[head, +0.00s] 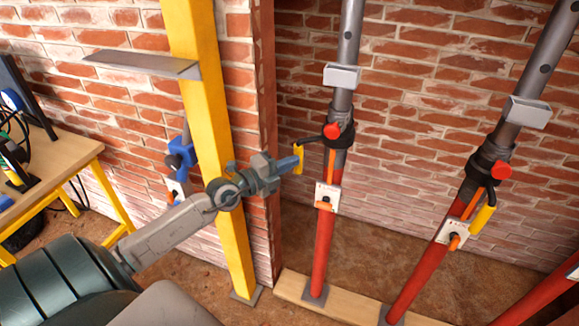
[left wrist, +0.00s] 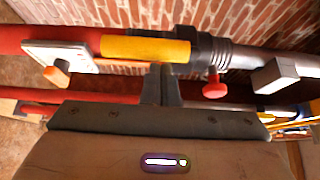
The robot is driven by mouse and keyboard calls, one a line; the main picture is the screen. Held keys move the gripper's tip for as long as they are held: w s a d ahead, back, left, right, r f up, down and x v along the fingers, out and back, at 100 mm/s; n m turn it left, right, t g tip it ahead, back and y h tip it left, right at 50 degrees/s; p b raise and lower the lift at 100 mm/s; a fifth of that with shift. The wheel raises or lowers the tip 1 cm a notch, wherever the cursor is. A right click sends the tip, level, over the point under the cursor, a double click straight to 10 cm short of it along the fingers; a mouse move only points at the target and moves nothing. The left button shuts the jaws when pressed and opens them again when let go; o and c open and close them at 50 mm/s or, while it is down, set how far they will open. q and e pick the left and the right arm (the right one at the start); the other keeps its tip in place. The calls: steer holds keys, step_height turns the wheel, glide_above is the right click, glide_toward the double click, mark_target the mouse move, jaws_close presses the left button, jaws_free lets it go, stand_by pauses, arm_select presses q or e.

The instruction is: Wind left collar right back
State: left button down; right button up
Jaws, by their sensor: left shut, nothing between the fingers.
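The left prop has a red lower tube (head: 322,248) and a grey upper tube (head: 349,35). Its dark collar (head: 341,134) has a red knob (head: 332,131) and a black arm ending in a yellow handle (head: 298,158). My left gripper (head: 291,164) is shut and empty, its tips close to this handle. In the left wrist view the shut fingers (left wrist: 162,84) point at a yellow handle (left wrist: 145,48); whether they touch it I cannot tell. A red knob (left wrist: 214,84) shows to their right.
A white plate with an orange knob (head: 326,197) sits below the collar. A second prop with a similar collar (head: 486,166) stands right. A yellow post (head: 209,120) stands beside my left arm. A wooden table (head: 50,160) is at far left.

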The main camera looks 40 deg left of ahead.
steer(key=shift+s+d, duration=0.15)
steer(key=shift+d, duration=0.15)
